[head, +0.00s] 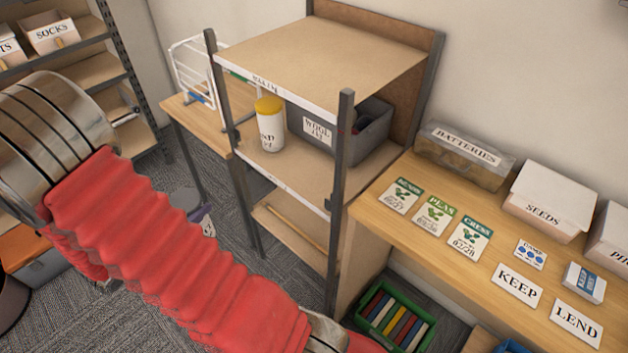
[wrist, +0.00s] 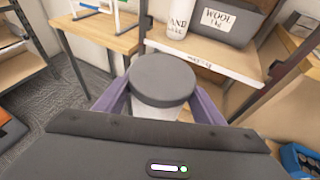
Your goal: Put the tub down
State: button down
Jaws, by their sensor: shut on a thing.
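The tub has a dark grey round lid (wrist: 162,78) and a pale body, seen from above in the wrist view. My gripper (wrist: 160,98) has purple fingers closed on either side of the tub, just under the lid. In the head view the tub's grey lid (head: 184,200) shows behind my red arm sleeve, left of the shelf unit. A bit of purple finger and a white label show beside it there. The sleeve hides most of the gripper and tub. The tub appears held in the air, but its underside is hidden.
The shelf unit (head: 280,92) holds a yellow-lidded white container (head: 270,127) and a grey wool bin (head: 372,137) on its middle shelf. Its top is clear. A wooden table (head: 197,122) with a white rack stands left. A bench (head: 455,250) with packets, boxes and cards stands right.

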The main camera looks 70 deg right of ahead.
jog(key=s+d+r+m+g+y, duration=0.1)
jog(key=s+d+r+m+g, duration=0.2)
jog(key=s+d, duration=0.3)
jog(key=s+d+r+m+g+y, duration=0.1)
jog(key=s+d+r+m+g, duration=0.2)
jog(key=s+d, duration=0.4)
jog(key=s+r+g, duration=0.1)
jog(key=s, duration=0.6)
jog(key=shift+m+g+y, duration=0.3)
jog(key=shift+m, duration=0.1)
jog(key=shift+s+d, duration=0.1)
jog(key=s+d, duration=0.8)
jog(key=d, duration=0.4)
jog(key=shift+s, duration=0.15)
jog(key=x, duration=0.3)
jog(key=shift+s+d+f, duration=0.15)
jog(key=shift+d, duration=0.1)
